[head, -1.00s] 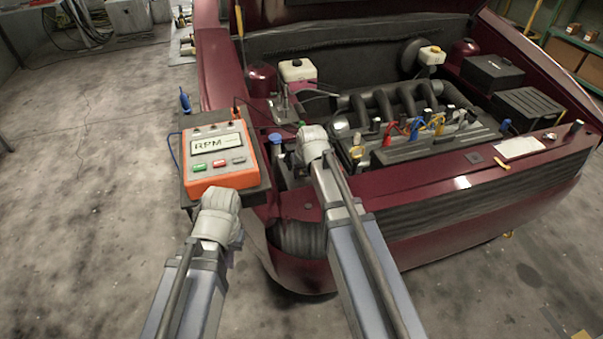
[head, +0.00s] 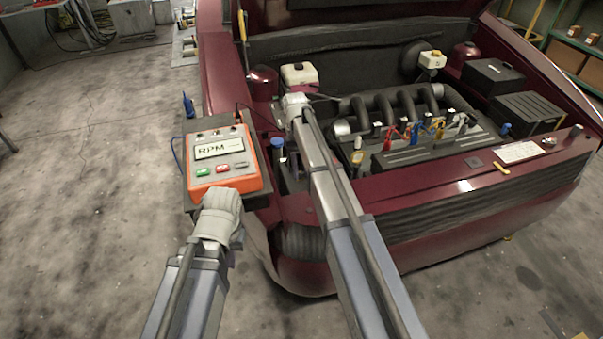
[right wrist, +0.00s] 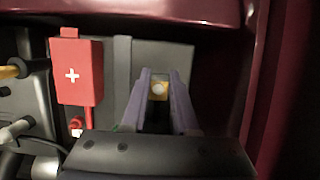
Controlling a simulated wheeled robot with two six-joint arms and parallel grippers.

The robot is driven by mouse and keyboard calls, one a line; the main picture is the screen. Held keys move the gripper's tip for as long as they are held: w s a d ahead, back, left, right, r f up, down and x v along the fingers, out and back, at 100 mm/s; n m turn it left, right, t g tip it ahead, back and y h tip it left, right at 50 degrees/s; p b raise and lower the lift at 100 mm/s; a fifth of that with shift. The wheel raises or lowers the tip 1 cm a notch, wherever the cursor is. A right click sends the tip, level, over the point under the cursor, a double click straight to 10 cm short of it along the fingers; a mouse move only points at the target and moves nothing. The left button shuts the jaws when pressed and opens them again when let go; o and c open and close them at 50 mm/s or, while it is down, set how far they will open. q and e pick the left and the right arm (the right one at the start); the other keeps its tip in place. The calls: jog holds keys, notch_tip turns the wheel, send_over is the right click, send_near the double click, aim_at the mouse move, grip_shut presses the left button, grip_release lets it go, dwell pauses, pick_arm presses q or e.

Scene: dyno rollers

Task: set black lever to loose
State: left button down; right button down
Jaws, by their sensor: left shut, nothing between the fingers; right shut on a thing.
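My right gripper (head: 293,100) is over the left side of the engine bay in the head view, its fingertips hidden by the hand. In the right wrist view its two purple fingers (right wrist: 159,92) are closed around a dark narrow piece (right wrist: 157,118), which appears to be the black lever. A yellow block with a pale round spot (right wrist: 160,89) shows between the fingertips. The lever is hidden behind my arm in the head view, and its setting cannot be read. My left gripper (head: 221,198) is empty in front of the orange RPM meter, its fingers hidden.
The orange RPM meter (head: 222,172) stands at the car's left front corner. A red cover with a white plus (right wrist: 76,72) is left of my right fingers. The engine (head: 425,152) with coloured plugs is to the right. The dark red car body (right wrist: 226,15) borders the bay.

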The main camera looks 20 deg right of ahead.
jog(key=shift+w+f+g+b, duration=0.1)
jog(key=shift+w+g+b, duration=0.2)
jog(key=shift+g, duration=0.3)
jog(key=shift+s, duration=0.1)
jog(key=c, duration=0.8)
grip_release()
jog(key=shift+r, duration=0.2)
jog(key=p+v, duration=0.7)
jog(key=shift+w+r, duration=0.2)
jog(key=shift+w, duration=0.15)
